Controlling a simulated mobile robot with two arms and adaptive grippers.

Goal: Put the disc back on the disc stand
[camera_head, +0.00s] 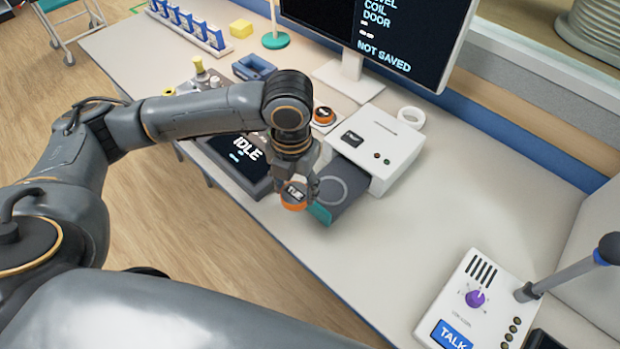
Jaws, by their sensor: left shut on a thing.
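My left gripper (303,181) reaches down from my bent left arm beside the open tray of a white box. It is shut on a small orange disc (293,207) with a dark, white-marked top; the fingers partly cover it. The disc is at the left edge of the dark tray (340,184); I cannot tell whether it touches it. The tray shows a pale ring and a teal front. A similar orange round piece (323,115) sits on a pale base behind my wrist. No stand is clearly identifiable; a teal round base with an upright post (275,40) stands at the back. My right gripper is not in view.
The white box (378,145) stands right of my gripper, with a tape roll (411,117) behind it. A dark screen (238,160) lies left of it, partly behind my arm. A monitor (400,35) is behind. A talk panel (475,300) is front right. The table between is clear.

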